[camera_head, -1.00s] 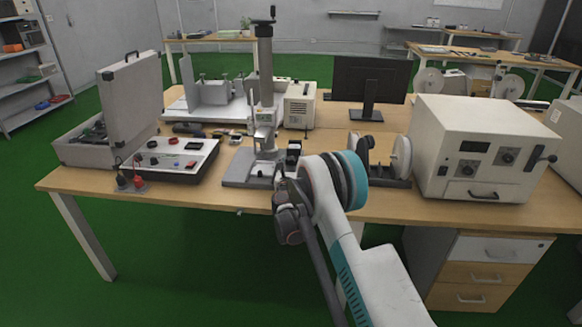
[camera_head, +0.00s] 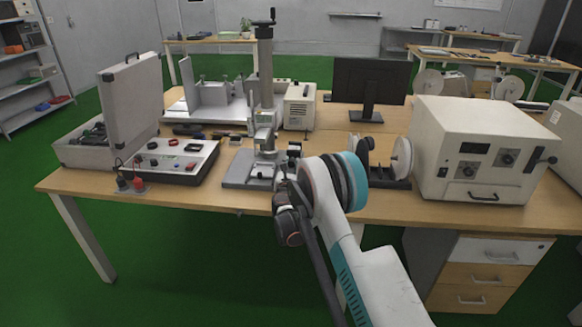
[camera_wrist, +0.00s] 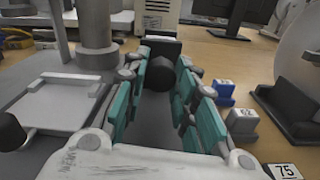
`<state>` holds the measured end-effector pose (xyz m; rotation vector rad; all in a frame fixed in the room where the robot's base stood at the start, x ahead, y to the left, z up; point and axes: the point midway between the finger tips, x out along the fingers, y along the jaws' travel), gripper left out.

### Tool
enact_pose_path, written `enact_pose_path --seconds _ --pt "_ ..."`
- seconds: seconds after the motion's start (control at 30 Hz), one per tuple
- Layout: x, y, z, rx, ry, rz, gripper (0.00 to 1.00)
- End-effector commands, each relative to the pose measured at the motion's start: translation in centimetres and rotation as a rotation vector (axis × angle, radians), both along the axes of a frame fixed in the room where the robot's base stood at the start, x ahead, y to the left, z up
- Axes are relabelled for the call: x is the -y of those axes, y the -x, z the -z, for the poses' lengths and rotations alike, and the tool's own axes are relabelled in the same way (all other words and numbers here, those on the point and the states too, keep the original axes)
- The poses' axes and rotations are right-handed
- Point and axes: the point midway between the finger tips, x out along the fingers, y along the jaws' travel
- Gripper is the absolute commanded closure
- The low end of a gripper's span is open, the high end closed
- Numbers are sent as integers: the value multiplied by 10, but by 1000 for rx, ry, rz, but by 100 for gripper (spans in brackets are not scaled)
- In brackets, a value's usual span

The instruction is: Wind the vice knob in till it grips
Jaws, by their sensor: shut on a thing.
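My gripper (camera_wrist: 165,92) has its teal finger pads on both sides of a black round knob (camera_wrist: 159,75) in the wrist view. It is shut on this knob, which I take to be the vice knob. A dark block (camera_wrist: 164,46) stands right behind the knob. The rest of the vice is hard to make out. In the head view my arm hides most of the gripper beside the test stand base (camera_head: 238,170). The stand's column (camera_head: 265,75) is upright. Another black knob (camera_wrist: 11,131) shows at the left edge of the wrist view.
Small labelled blocks, blue (camera_wrist: 225,92) and grey (camera_wrist: 241,122), stand close right of my gripper. A spool holder (camera_head: 401,158) and a white oven-like box (camera_head: 487,145) stand further right. A panel with sockets (camera_head: 175,165) and an open case (camera_head: 133,100) lie left.

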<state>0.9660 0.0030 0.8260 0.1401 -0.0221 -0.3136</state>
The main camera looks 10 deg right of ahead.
Motion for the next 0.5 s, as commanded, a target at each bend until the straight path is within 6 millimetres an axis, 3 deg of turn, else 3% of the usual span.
enact_pose_path --seconds 0.5 --pt "-1 0 0 146 -449 0 98"
